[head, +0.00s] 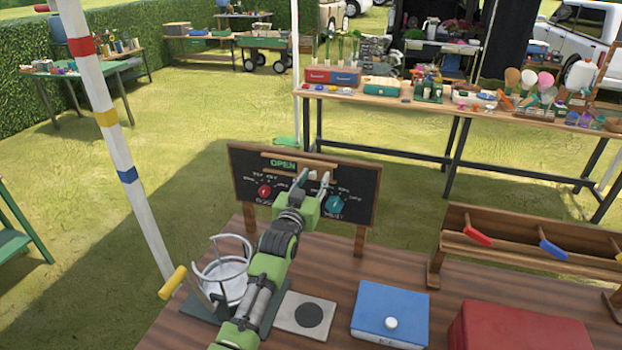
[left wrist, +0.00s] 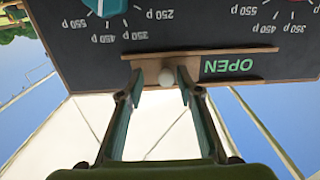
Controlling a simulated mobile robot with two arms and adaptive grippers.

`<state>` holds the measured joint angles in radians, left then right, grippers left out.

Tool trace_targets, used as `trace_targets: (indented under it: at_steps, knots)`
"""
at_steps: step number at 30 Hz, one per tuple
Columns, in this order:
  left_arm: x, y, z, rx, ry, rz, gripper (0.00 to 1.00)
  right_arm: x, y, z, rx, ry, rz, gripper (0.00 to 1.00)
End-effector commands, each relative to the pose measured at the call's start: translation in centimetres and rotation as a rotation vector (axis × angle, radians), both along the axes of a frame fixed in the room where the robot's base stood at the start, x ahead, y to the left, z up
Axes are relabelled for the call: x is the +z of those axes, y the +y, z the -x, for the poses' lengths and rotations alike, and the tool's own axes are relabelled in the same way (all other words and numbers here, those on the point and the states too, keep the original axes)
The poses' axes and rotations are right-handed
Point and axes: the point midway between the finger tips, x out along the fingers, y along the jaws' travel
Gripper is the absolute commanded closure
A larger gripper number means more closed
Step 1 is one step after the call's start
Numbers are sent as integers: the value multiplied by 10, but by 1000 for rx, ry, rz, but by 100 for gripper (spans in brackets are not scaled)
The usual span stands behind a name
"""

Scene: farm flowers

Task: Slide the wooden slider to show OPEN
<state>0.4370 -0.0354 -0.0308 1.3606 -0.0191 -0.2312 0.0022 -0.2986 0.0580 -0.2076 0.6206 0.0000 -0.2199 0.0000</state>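The black sign board (head: 352,205) stands upright at the back edge of the table. Green OPEN text (head: 283,164) shows in its top slot, left of my gripper. The wooden slider (head: 320,168) sits right of the text, partly behind my fingers. The left wrist view is upside down. There the slider (left wrist: 150,66) lies beside the OPEN text (left wrist: 228,66), with a pale round knob (left wrist: 166,77) on it. My left gripper (head: 314,180) is open, with one finger on each side of the knob; I cannot tell if either touches it. My right gripper is not in view.
The wooden table (head: 190,335) holds a wire-framed scale (head: 222,280), a grey plate with a black disc (head: 305,315), a blue box (head: 390,312), a red box (head: 515,328) and a wooden rack (head: 515,250). A striped pole (head: 118,150) rises at left.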

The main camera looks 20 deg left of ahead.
Motion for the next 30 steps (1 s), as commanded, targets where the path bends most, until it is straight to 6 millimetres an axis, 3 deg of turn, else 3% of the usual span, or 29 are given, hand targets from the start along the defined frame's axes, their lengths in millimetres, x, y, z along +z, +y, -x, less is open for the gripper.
trace_targets:
  at_steps: [7, 13, 30]
  knots:
    - [1, 2, 0, 3, -3, -2, 68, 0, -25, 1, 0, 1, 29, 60]
    - [1, 3, 10, 4, -3, -3, 68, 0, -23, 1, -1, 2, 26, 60]
    - [0, 2, 107, 0, -1, -3, 68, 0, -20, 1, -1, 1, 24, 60]
